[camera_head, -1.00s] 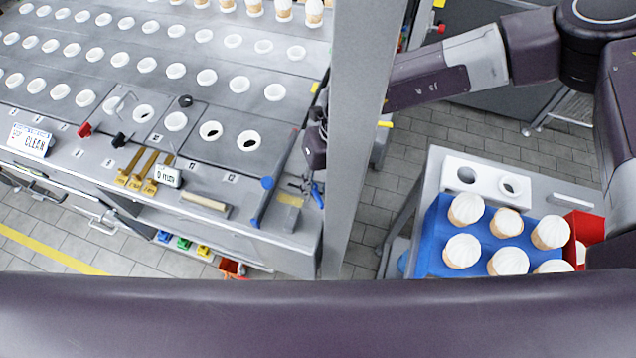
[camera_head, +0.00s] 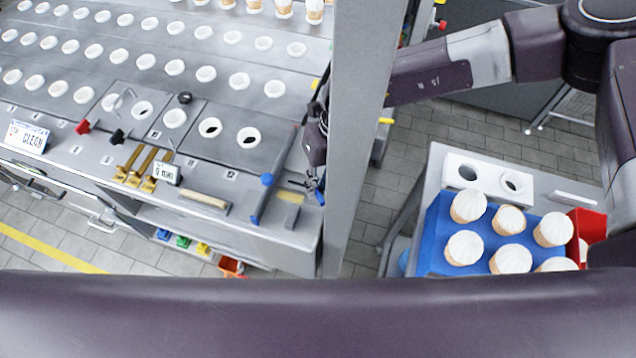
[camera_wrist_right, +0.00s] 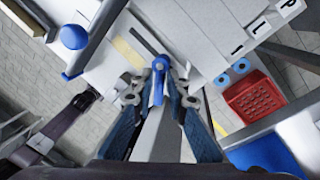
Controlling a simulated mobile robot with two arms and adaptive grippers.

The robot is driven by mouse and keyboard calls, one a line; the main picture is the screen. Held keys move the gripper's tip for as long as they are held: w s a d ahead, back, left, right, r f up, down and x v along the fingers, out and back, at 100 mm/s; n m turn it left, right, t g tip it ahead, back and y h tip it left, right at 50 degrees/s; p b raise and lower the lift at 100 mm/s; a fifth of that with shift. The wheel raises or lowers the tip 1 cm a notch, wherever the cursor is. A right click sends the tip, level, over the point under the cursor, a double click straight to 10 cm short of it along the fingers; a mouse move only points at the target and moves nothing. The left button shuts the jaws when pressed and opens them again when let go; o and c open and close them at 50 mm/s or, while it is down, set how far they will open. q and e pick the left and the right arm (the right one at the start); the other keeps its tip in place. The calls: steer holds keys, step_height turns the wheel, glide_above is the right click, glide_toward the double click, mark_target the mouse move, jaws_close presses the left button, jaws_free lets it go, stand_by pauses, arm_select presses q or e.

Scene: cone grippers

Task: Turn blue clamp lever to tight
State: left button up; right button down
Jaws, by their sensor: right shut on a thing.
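The blue clamp lever (camera_head: 320,197) is at the right end of the grey machine bench, beside the upright post. The fingers partly hide the lever in the head view. My left gripper is in neither view now.
The grey post (camera_head: 352,140) stands close to my right wrist. A blue tray (camera_head: 433,235) of cream-topped cups is on the cart at right.

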steer(key=shift+w+f+n+b, duration=0.25)
steer(key=shift+n+b, duration=0.15)
steer(key=shift+b, duration=0.4)
steer(key=n+b, duration=0.2)
steer(key=b, duration=0.1)
steer(key=n+b, duration=0.2)
steer(key=b, duration=0.1)
steer(key=n+g+b, duration=0.1)
steer(key=n+b, duration=0.1)
steer(key=b, duration=0.1)
steer(key=shift+w+d+h, duration=0.3)
steer(key=shift+w+h, duration=0.1)
steer(key=shift+w+r+n+b, duration=0.1)
steer(key=shift+r+n+b, duration=0.15)
steer(key=shift+n+b, duration=0.75)
steer(key=shift+r+n, duration=0.15)
steer(key=shift+n, duration=0.15)
steer(key=c, duration=2.1)
jaws_free()
steer(key=shift+o, duration=0.4)
steer(key=shift+a, duration=0.15)
